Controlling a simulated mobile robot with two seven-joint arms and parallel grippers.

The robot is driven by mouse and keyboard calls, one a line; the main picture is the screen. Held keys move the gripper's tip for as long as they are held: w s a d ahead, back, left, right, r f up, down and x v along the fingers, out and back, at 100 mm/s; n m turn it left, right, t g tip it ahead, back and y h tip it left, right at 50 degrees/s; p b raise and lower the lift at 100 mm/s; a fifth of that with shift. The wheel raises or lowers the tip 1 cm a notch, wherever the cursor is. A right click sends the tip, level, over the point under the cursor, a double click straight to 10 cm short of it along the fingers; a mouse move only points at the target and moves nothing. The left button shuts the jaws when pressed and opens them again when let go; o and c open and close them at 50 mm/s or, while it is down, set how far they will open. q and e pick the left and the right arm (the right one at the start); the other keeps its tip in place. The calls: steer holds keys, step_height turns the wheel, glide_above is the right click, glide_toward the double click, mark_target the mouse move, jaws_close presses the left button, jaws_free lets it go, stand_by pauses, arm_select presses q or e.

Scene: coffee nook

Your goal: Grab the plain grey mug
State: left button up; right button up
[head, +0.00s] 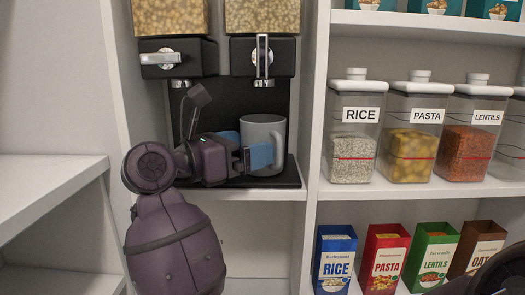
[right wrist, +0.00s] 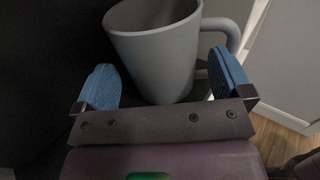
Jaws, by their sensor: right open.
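The plain grey mug (head: 262,130) stands upright on the black base (head: 285,181) of the dispenser, below the right spout, its handle towards the right. My right gripper (head: 245,147) is open at the mug, with one blue finger in front of it and the other at its left. In the right wrist view, the mug (right wrist: 158,52) sits between the two spread blue fingers (right wrist: 165,82). The right finger overlaps the handle; I cannot tell whether either finger touches the mug. My left gripper is not in view.
The dispenser's spouts (head: 263,60) hang above the mug. A white upright panel (head: 310,110) stands close to its right. Shelves beyond hold labelled jars (head: 353,140) and boxes (head: 336,262). An empty white shelf (head: 45,175) is at the left.

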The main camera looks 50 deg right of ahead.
steer(key=x, duration=0.2)
steer(key=shift+d+f, duration=0.15)
steer(key=shift+d, duration=0.1)
steer(key=shift+s+d, duration=0.15)
steer(key=shift+d, duration=0.35)
steer(key=c, duration=1)
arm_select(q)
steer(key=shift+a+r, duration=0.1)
arm_select(e)
steer(key=shift+a+r, duration=0.1)
steer(key=shift+r, duration=0.15)
